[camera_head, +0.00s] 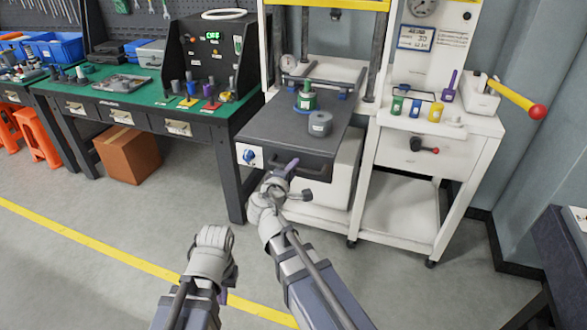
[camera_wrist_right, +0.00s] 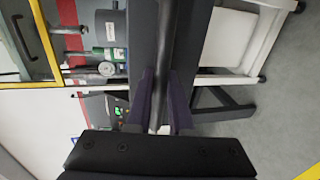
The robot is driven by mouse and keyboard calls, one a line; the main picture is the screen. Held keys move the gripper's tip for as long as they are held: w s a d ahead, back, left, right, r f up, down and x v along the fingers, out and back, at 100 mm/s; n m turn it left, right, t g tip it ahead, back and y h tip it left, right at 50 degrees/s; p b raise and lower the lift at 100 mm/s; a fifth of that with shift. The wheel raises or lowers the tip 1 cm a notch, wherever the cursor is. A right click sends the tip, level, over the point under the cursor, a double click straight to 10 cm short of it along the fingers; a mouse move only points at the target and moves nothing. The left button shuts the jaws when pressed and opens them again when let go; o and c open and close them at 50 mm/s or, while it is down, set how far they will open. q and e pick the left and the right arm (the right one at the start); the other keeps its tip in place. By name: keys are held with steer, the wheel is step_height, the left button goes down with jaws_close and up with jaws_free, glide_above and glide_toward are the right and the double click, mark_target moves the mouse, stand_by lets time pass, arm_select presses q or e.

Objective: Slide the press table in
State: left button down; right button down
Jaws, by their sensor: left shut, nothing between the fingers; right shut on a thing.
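The press table (camera_head: 270,132) is a dark grey slab pulled out from the white press frame (camera_head: 352,75). It carries a green-topped fixture (camera_head: 306,97) and a grey cylinder (camera_head: 320,123). Its front has a dark bar handle (camera_head: 310,172). My right gripper (camera_head: 289,168) is at the handle's left part. In the right wrist view its purple fingers (camera_wrist_right: 161,85) are shut on the handle bar (camera_wrist_right: 166,45), one on each side. My left gripper (camera_head: 224,296) is low over the floor, away from the table, shut and empty, mostly hidden behind its own wrist.
A green workbench (camera_head: 150,98) with parts and a black tester (camera_head: 213,50) stands left of the press. A white side stand (camera_head: 440,125) with coloured pieces and a red-tipped yellow lever (camera_head: 520,98) is at right. A cardboard box (camera_head: 128,155) sits under the bench. The front floor is clear.

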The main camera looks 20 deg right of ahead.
steer(key=shift+w, duration=0.1)
stand_by(0.6)
steer(key=r+x, duration=0.2)
steer(key=x, duration=1.1)
steer(key=r+x, duration=0.3)
steer(key=x, duration=1)
steer(key=w+d+r+x, duration=0.1)
steer(key=r+x, duration=0.2)
steer(key=x, duration=1)
steer(key=shift+w+d+f, duration=0.1)
steer(key=shift+w+d, duration=0.05)
steer(key=shift+w, duration=0.25)
steer(key=c, duration=0.8)
jaws_free()
steer(key=shift+p+v, duration=0.8)
steer(key=shift+v, duration=3.15)
